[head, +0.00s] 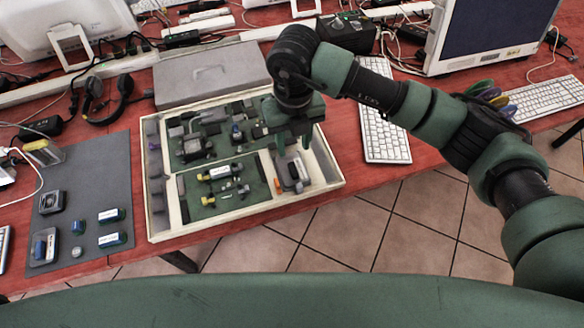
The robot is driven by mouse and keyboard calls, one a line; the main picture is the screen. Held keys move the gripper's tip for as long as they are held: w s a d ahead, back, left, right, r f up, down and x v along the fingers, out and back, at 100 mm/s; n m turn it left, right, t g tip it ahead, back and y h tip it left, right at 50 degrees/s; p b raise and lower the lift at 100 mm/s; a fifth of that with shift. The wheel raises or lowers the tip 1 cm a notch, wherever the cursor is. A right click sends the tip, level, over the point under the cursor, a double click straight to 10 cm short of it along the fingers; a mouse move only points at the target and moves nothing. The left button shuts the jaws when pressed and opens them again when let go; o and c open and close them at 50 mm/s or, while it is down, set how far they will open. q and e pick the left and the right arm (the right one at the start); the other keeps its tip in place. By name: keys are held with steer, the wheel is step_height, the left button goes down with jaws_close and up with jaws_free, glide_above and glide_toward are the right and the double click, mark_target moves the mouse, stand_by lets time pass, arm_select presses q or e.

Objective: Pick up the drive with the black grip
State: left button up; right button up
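My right gripper (293,142) points down over the right compartment of the cream tray (240,209). Its two fingers are apart, with nothing visible between them. Just below it in the picture, a grey and dark piece (293,173) lies in that compartment beside a small orange piece (278,186). The gripper partly covers this area, and I cannot tell whether they touch. Several small drive-like pieces lie in the tray, including one with a white label (219,172). Which one has the black grip is too small to tell. My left gripper is not in view.
A dark mat (90,180) at left holds small blue-and-white pieces (111,215) and grey parts. A grey case (210,74) stands behind the tray. Headphones (106,97), a keyboard (383,132) and a monitor (490,35) stand around it. Cables run along the back.

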mark_target(292, 166)
steer(key=f+p, duration=0.1)
steer(key=f, duration=0.2)
steer(key=f+p, duration=0.1)
steer(key=f, duration=0.2)
steer(key=shift+s+a+f, duration=0.15)
steer(key=shift+s+f, duration=0.05)
steer(key=shift+f, duration=0.6)
jaws_close()
